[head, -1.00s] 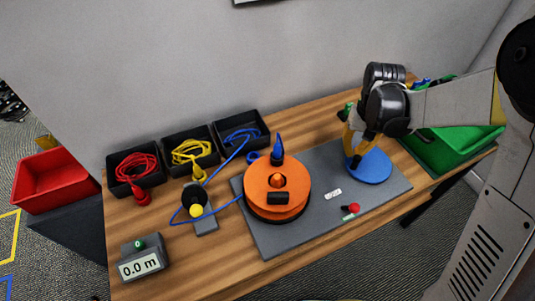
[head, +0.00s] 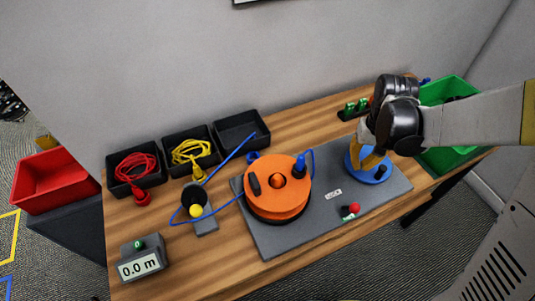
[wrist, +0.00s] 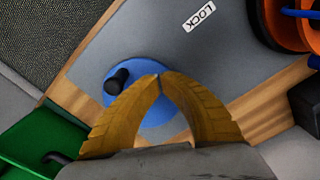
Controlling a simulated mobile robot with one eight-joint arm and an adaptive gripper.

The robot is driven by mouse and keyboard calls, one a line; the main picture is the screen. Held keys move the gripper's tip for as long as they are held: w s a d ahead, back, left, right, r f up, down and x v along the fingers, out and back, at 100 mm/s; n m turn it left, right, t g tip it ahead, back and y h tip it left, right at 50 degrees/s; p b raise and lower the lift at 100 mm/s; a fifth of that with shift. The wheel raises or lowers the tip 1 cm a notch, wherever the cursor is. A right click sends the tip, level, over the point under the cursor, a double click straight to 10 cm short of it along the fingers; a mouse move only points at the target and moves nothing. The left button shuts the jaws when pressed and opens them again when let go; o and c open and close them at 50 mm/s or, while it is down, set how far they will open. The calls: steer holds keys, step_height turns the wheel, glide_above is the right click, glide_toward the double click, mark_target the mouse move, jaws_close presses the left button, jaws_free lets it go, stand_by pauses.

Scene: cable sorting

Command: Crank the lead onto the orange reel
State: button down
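The orange reel (head: 262,207) sits on a grey plate (head: 272,242), with a blue plug (head: 299,166) standing near its right edge. The blue lead (head: 232,157) runs from the rightmost black tray past the guide with a yellow knob (head: 196,211) to the reel. A blue crank disc (head: 353,168) with a black handle (head: 381,171) is on the plate's right part. My gripper (head: 367,168) is over the disc. In the wrist view, the fingertips (wrist: 157,77) meet over the disc, and the black handle (wrist: 117,80) is outside them, at left. Nothing shows between the tips.
A meter (head: 140,262) reads 0.0 m. Black trays hold red (head: 137,167) and yellow (head: 190,152) cables; the rightmost tray (head: 240,132) looks almost empty. A small red-knobbed lever (head: 353,209) is near the LOCK label (head: 333,194). A green bin (head: 446,92) stands at right.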

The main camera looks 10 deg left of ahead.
steer(key=shift+s+d, duration=0.35)
steer(key=shift+d, duration=0.1)
step_height(320, 180, up, 7)
steer(key=p, duration=0.5)
steer(key=shift+w, duration=0.1)
stand_by(0.4)
steer(key=s+d+r+m+t, duration=0.1)
steer(key=s+d+r+t, duration=0.1)
steer(key=s+r+t, duration=0.5)
steer(key=s+v, duration=0.1)
steer(key=v, duration=0.8)
steer(key=shift+s, duration=0.2)
steer(key=shift+d+f, duration=0.1)
stand_by(0.3)
